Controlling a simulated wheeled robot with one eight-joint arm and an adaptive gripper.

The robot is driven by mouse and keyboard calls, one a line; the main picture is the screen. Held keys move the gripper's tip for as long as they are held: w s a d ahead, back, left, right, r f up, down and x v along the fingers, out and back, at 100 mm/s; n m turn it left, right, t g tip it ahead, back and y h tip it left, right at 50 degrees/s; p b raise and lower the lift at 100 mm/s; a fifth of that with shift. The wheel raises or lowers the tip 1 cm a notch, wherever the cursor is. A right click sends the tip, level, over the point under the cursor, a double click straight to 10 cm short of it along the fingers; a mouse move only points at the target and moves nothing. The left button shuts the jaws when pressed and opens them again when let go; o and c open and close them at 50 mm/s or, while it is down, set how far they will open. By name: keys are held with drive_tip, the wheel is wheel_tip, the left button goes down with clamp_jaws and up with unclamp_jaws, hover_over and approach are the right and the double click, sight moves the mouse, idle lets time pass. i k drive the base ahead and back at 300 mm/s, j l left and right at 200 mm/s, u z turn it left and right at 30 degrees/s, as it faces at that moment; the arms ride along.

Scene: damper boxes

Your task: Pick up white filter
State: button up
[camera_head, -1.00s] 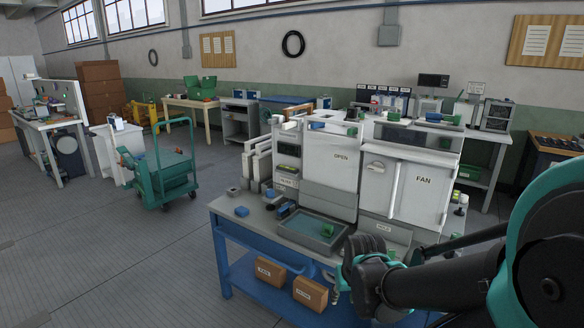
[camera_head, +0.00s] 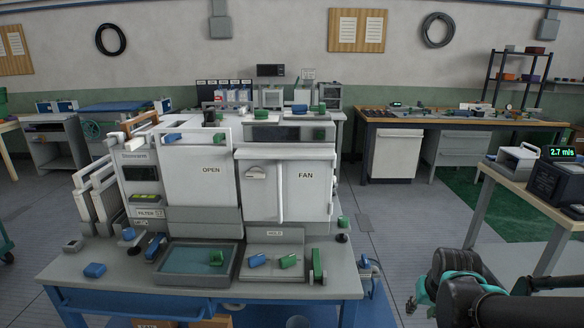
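Several white upright panels (camera_head: 92,212), which look like filters, stand in a row at the left side of a grey-white machine (camera_head: 285,185). A label reading FILTER (camera_head: 146,213) is on the machine beside them. I cannot tell for sure which panel is the white filter. My arm shows at the lower right, with my gripper (camera_head: 422,294) to the right of the blue bench and well apart from the panels. Its fingertips are too small and hidden to tell whether they are open or shut.
The machine stands on a blue bench (camera_head: 205,299). A tray (camera_head: 198,265), small blue and green pieces and a HOLD plate (camera_head: 275,263) lie in front of it. A wooden table (camera_head: 540,207) is at the right.

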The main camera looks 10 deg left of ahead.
sight(107, 197)
drive_tip(key=j, duration=0.9)
drive_tip(key=k+j+z, duration=0.1)
drive_tip(key=j, duration=0.75)
drive_tip(key=k+j, duration=0.1)
drive_tip(key=j, duration=0.8)
drive_tip(key=z, duration=0.05)
